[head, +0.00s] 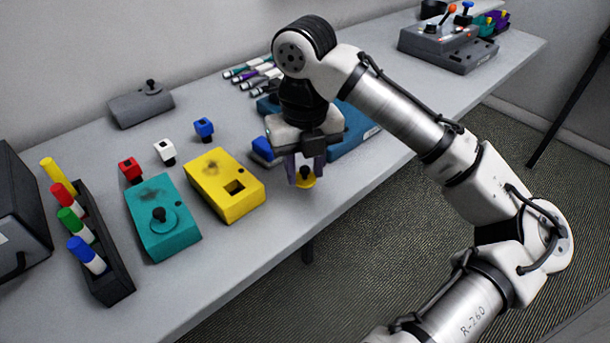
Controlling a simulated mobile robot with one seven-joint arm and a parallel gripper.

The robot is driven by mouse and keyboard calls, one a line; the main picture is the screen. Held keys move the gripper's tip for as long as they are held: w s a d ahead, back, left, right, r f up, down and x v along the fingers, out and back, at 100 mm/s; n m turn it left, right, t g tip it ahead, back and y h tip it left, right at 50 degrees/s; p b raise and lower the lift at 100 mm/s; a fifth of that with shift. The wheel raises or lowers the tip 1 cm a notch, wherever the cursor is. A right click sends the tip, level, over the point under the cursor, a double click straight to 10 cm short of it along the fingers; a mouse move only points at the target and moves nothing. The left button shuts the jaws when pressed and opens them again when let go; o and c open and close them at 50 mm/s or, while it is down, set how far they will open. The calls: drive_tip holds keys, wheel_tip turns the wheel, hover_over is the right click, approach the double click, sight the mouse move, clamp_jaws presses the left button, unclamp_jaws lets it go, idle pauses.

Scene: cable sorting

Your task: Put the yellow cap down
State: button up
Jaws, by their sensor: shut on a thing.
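The yellow cap (308,183) is a small yellow round piece with a dark knob-like part on it. It is between the fingers of my gripper (305,173), near the front edge of the table. My gripper points down and is shut on the cap. The fingers hide part of the cap. I cannot tell whether the cap touches the table (257,241) or hangs just above it. A yellow box (226,193) with a square hole stands to the left of my gripper.
A teal box (175,240) with a black knob and a black rack (107,265) of coloured markers stand at left. Red (130,168), white (164,150) and blue (204,127) connectors stand behind. Blue boxes (352,128) sit behind my gripper. Bare table lies in front of the yellow box.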

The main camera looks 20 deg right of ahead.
sight(305, 168)
drive_tip(key=shift+f, duration=1.15)
drive_tip(key=shift+f, duration=0.15)
drive_tip(key=o, duration=1)
drive_tip(key=shift+c, duration=0.2)
wheel_tip(305, 168, up, 12)
drive_tip(key=p, duration=0.1)
drive_tip(key=shift+r, duration=0.2)
